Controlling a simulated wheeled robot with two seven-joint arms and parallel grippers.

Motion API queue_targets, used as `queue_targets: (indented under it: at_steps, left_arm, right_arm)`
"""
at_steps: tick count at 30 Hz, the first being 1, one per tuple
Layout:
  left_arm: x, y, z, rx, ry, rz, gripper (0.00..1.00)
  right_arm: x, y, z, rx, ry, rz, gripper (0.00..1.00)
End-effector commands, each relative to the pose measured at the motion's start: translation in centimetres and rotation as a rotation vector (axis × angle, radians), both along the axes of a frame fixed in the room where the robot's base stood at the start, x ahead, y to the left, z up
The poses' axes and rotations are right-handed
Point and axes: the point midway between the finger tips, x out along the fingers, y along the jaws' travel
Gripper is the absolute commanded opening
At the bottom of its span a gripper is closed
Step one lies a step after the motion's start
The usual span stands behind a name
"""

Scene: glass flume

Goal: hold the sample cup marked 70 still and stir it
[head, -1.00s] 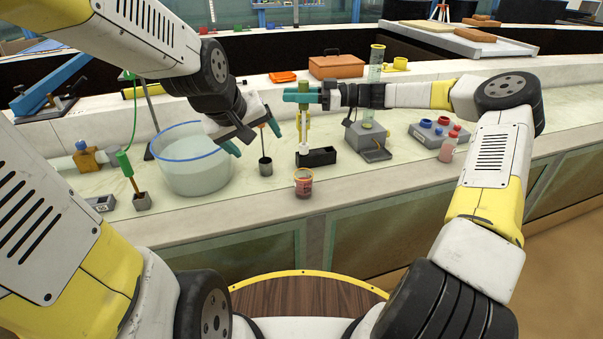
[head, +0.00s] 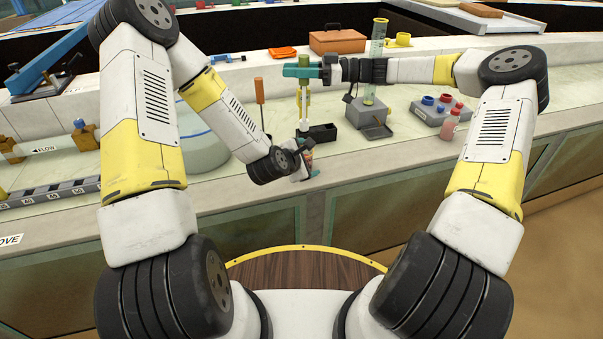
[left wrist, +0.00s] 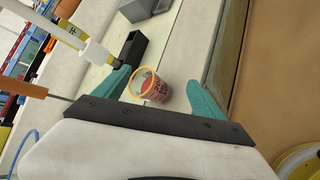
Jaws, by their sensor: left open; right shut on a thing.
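The sample cup (left wrist: 150,88) is small, with a yellow rim and reddish contents or label; its marking is too blurred to read surely. In the left wrist view it stands on the pale ledge between the teal fingers of my left gripper (left wrist: 158,92), which are open with gaps showing. In the head view my left gripper (head: 307,164) is low over the ledge and mostly hides the cup. My right gripper (head: 301,71) is shut on a yellow-and-white stirrer (head: 304,97), held upright above and behind the cup. The stirrer also shows in the left wrist view (left wrist: 92,50).
A black open box (head: 322,133) stands just behind the cup. An orange-handled tool (head: 260,91) stands to its left, near a large glass bowl (head: 203,150). A grey stand with a tall cylinder (head: 376,60) and a tray of coloured caps (head: 428,112) lie right.

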Motion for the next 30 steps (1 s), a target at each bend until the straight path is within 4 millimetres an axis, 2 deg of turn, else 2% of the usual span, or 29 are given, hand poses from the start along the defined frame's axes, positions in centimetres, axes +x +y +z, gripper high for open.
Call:
queue_targets:
  at_steps: [1, 7, 10, 15, 23, 26, 30]
  left_arm:
    - [-0.2, -0.4, -1.3, -0.075, 0.023, 0.053, 0.80]
    - [-0.4, -1.0, -4.6, -0.385, 0.079, 0.305, 0.80]
    - [-0.4, -0.7, -5.6, -0.536, 0.090, 0.439, 0.80]
    - [0.2, 0.8, -6.1, -0.750, 0.067, 0.644, 0.80]
    - [0.8, 1.9, -6.5, -0.864, 0.046, 0.756, 0.80]
    - [1.8, 1.9, -6.8, -0.864, 0.044, 0.757, 0.80]
    - [4.2, 1.7, -7.7, -0.861, 0.043, 0.755, 0.80]
  right_arm:
    - [0.0, 0.0, 0.0, 0.000, 0.000, 0.000, 0.00]
    - [0.0, 0.0, 0.0, 0.000, 0.000, 0.000, 0.00]
    - [0.0, 0.0, 0.0, 0.000, 0.000, 0.000, 0.00]
    - [0.0, 0.0, 0.0, 0.000, 0.000, 0.000, 0.00]
    - [0.0, 0.0, 0.0, 0.000, 0.000, 0.000, 0.00]
    - [0.0, 0.0, 0.0, 0.000, 0.000, 0.000, 0.00]
    - [0.0, 0.0, 0.0, 0.000, 0.000, 0.000, 0.00]
